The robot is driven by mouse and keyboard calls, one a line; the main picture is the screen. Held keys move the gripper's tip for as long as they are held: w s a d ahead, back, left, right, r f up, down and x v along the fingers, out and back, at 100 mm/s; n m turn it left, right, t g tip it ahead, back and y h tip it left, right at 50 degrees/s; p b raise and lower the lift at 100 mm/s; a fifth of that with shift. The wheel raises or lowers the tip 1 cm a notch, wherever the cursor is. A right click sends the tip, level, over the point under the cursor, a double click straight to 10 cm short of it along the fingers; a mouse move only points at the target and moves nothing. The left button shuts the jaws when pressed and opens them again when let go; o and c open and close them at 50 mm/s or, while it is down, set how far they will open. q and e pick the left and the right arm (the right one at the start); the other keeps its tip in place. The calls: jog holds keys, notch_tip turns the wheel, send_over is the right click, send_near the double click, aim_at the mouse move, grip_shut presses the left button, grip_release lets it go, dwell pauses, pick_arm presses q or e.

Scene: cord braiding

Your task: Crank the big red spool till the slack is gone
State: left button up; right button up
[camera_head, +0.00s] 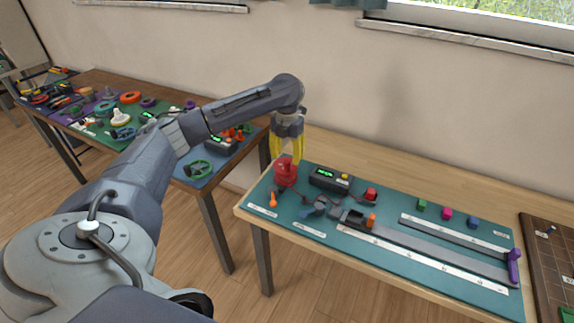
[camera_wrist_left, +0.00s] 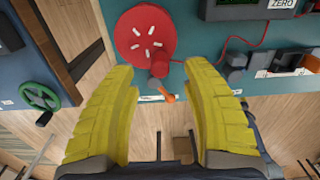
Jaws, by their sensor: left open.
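The big red spool (camera_head: 286,175) stands near the left end of the teal mat on the right table. In the left wrist view its round red face (camera_wrist_left: 142,32) with white marks shows at the top, and a small dark knob (camera_wrist_left: 159,68) sits at its lower edge. My left gripper (camera_head: 286,158), with yellow fingers, is over the spool. In the wrist view my left gripper (camera_wrist_left: 160,72) is open, its fingertips apart on either side of the knob; contact cannot be told. A thin red cord (camera_wrist_left: 227,46) runs toward the right. My right gripper is not in view.
A dark box with a green display (camera_head: 331,179) stands just right of the spool. A small orange piece (camera_head: 273,200) is in front of it. Grey rails (camera_head: 440,244) and small coloured blocks (camera_head: 447,213) lie further right. A cluttered second table (camera_head: 120,98) stands at the left.

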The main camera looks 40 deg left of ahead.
aim_at(287, 161)
pick_arm(q)
jog(key=shift+f, duration=2.25)
jog(key=shift+c, duration=0.5)
grip_shut()
